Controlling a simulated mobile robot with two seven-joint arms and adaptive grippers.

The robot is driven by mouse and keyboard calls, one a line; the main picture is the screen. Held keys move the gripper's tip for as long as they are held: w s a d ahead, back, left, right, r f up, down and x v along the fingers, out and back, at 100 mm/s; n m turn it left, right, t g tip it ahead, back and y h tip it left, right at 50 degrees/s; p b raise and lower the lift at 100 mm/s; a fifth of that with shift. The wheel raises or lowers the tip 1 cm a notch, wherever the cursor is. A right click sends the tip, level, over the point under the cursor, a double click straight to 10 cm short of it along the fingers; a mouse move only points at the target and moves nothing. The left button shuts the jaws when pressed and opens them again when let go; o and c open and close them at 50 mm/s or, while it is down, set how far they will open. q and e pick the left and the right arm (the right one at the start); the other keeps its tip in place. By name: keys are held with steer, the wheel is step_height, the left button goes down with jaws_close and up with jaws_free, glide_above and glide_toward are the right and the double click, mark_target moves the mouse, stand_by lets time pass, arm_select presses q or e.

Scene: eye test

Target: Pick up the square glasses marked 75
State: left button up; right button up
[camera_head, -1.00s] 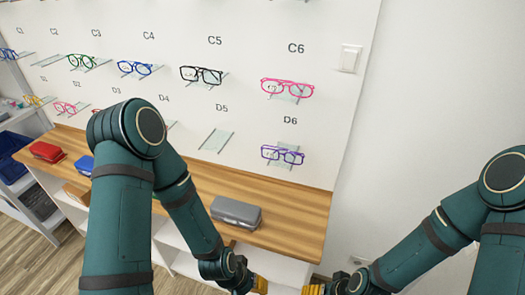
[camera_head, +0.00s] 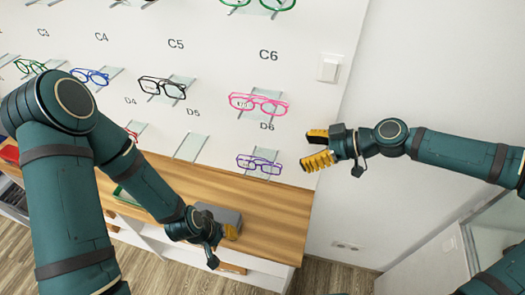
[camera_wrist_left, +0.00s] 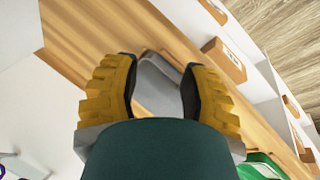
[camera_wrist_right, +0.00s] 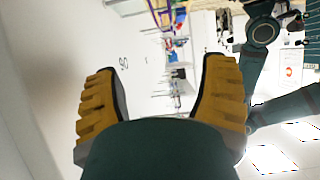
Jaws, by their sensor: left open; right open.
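No mark 75 is readable on any glasses. In the head view, black squarish glasses (camera_head: 163,86) rest on a holder under label C5. Pink glasses (camera_head: 257,101) rest under C6, and purple angular glasses (camera_head: 258,161) under D6. My right gripper (camera_head: 310,148) is open and empty, right of the pink and purple glasses and apart from them. It also shows empty in the right wrist view (camera_wrist_right: 163,68). My left gripper (camera_head: 229,232) is low, by the grey case (camera_head: 222,215) on the wooden counter. In the left wrist view it is open (camera_wrist_left: 157,63), with the case beyond its fingers.
Blue glasses (camera_head: 90,76) and green glasses (camera_head: 30,67) sit further left on the wall. The holder under D5 (camera_head: 191,147) is empty. A light switch (camera_head: 329,68) is on the wall above my right gripper. The wooden counter (camera_head: 270,222) runs below the display.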

steer(key=b, duration=0.1)
glide_toward(261, 159)
steer(key=x, duration=0.3)
steer(key=shift+w+a+f, duration=0.15)
steer(key=shift+w+a, duration=0.05)
steer(key=shift+w, duration=0.3)
steer(key=shift+s+b+x, duration=0.15)
steer(key=shift+x, duration=1.3)
steer(key=shift+s+b+x, duration=0.15)
steer(key=shift+x, duration=1.25)
steer(key=c, duration=1.1)
